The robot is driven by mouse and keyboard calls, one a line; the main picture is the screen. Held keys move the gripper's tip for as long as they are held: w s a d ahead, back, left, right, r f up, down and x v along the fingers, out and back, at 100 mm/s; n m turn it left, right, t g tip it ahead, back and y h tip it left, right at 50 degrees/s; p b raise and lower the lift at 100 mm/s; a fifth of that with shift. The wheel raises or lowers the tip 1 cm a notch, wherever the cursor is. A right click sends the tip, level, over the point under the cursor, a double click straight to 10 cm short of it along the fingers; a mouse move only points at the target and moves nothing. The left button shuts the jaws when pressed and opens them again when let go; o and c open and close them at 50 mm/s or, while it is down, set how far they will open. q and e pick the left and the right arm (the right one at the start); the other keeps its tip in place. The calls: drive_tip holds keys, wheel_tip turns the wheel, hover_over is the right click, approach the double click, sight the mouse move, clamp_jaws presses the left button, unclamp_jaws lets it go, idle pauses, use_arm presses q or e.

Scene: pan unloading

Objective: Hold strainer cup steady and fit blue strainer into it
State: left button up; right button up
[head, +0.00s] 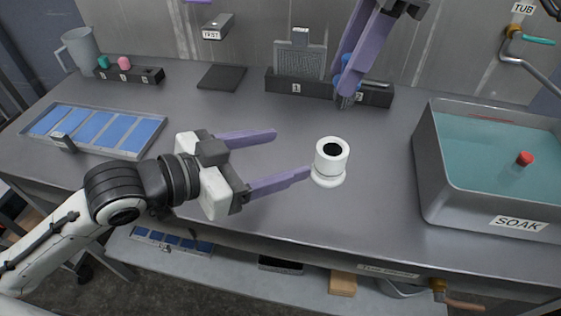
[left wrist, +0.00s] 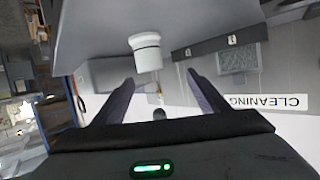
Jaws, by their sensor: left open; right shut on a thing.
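The white strainer cup (head: 330,173) stands upright on the grey bench, with a dark round opening on top. It also shows in the left wrist view (left wrist: 146,52), ahead of the fingers and between their lines. My left gripper (head: 291,153) is open and empty, left of the cup; its near fingertip looks close to the cup, and I cannot tell if they touch. My right gripper (head: 348,92) is behind the cup, shut on the blue strainer (head: 350,62), which is partly hidden by the purple fingers.
The grey SOAK tub (head: 431,190) with water and a red item stands at right. A dark numbered rack (head: 283,85) is at the back, near my right gripper. A tray with blue compartments (head: 92,152) is at left. The bench around the cup is clear.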

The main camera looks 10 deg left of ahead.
sight(331, 155)
use_arm(q)
drive_tip(key=shift+s+d+f+g, duration=0.3)
drive_tip(key=shift+s+d, duration=0.15)
drive_tip(key=shift+s, duration=0.05)
drive_tip(key=shift+d+f, duration=0.1)
drive_tip(key=shift+d, duration=0.15)
drive_tip(key=x, duration=1.1)
drive_tip(key=shift+w+d, duration=0.15)
drive_tip(key=shift+d, duration=0.15)
drive_tip(key=c, duration=1.2)
drive_tip(key=shift+c, duration=0.2)
use_arm(e)
drive_tip(key=shift+a+f+m+t, duration=0.1)
drive_tip(key=shift+f+m+t, duration=0.3)
drive_tip(key=shift+f+m, duration=1.4)
drive_tip(key=shift+n, duration=0.3)
drive_tip(key=shift+f, duration=2.35)
